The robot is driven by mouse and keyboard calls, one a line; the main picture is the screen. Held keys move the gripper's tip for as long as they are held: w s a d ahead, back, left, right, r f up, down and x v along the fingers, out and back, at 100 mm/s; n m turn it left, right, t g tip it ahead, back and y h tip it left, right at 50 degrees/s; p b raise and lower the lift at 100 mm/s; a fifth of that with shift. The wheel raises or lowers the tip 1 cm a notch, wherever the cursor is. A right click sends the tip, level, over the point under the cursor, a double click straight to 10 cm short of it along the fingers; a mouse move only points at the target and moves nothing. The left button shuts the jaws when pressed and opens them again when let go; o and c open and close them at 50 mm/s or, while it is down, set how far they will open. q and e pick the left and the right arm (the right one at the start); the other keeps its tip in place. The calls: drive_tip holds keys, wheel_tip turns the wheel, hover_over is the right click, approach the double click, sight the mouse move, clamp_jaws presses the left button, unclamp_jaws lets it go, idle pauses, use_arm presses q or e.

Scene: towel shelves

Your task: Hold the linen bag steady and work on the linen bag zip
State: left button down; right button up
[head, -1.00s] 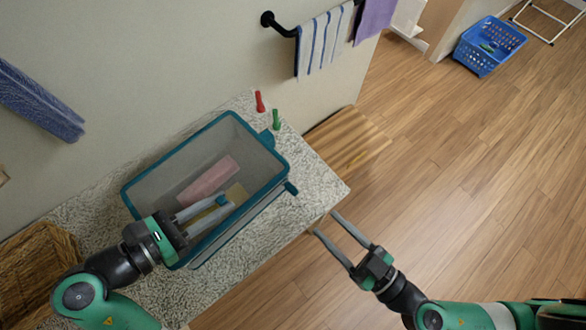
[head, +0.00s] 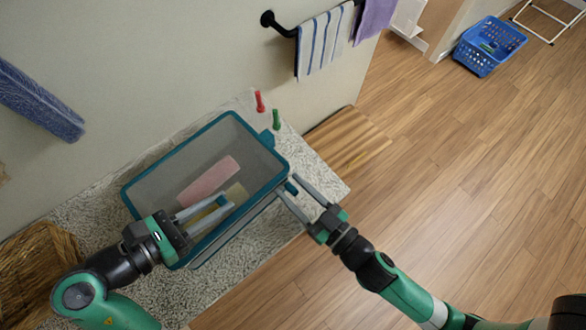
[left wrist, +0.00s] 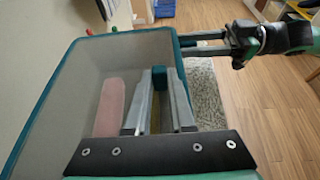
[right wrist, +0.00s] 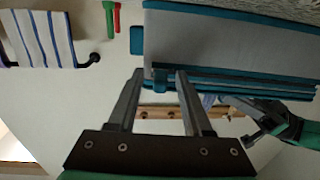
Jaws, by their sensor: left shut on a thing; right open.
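The linen bag (head: 240,228) is a grey box with teal edging, on a speckled counter. Pink (head: 208,180) and yellow (head: 236,192) items show within its outline. My left gripper (head: 226,205) is over the bag's near side, shut on a small teal tab (left wrist: 159,76) of the bag. A teal zip pull (head: 291,188) sticks out at the bag's right corner; it also shows in the right wrist view (right wrist: 160,80). My right gripper (head: 293,188) is open, with its fingertips on either side of the pull; I cannot tell whether they touch it.
A red peg (head: 260,101) and a green peg (head: 276,119) are behind the bag. A wicker basket (head: 38,262) stands at the left. Towels hang on a wall rail (head: 284,29). A wooden bench (head: 345,142) is beyond the counter; open floor lies to the right.

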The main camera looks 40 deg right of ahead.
drive_tip(key=shift+w, duration=0.15)
clamp_jaws()
idle(1.4)
